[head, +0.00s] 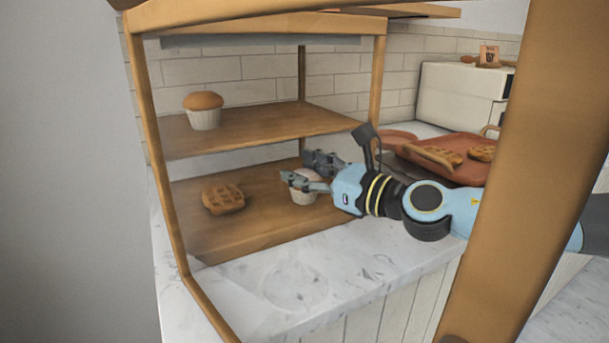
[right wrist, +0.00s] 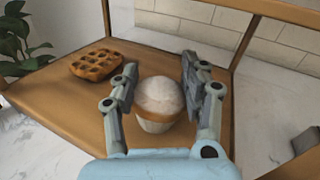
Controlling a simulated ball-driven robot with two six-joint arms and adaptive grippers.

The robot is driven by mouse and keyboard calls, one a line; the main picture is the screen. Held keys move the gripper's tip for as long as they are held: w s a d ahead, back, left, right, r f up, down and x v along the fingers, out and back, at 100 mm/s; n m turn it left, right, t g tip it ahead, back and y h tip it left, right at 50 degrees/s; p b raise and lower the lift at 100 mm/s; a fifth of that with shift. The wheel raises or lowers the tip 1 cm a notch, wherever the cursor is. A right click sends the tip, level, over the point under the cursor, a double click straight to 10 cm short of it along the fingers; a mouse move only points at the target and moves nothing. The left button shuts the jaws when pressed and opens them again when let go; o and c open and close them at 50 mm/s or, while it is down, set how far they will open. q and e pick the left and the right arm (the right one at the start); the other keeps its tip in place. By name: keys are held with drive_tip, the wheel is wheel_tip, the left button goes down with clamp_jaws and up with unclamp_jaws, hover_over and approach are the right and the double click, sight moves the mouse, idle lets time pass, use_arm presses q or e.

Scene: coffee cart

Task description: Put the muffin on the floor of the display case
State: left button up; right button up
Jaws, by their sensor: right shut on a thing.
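A pale-topped muffin (head: 305,194) in a white cup is at the floor of the display case (head: 246,236), near its right side. In the right wrist view the muffin (right wrist: 159,99) sits between the two fingers. My right gripper (head: 307,174) reaches in from the right and is shut on the muffin. It also shows in the right wrist view (right wrist: 160,92). The muffin looks upright and low over the floor; I cannot tell whether its base touches the board. The fingers hide part of it in the head view. My left gripper is not in view.
A waffle (head: 223,199) lies on the case floor, left of the muffin. A brown-topped muffin (head: 204,110) stands on the shelf (head: 260,128) above. A wooden post (head: 536,150) crosses the right foreground. A brown tray (head: 458,171) with waffles lies on the counter to the right.

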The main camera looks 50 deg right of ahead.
drive_tip(key=o, duration=1.4)
drive_tip(key=s, duration=0.7)
drive_tip(key=shift+s+d+r+p, duration=0.1)
drive_tip(key=shift+s+d+p, duration=0.2)
drive_tip(key=shift+d+p, duration=0.05)
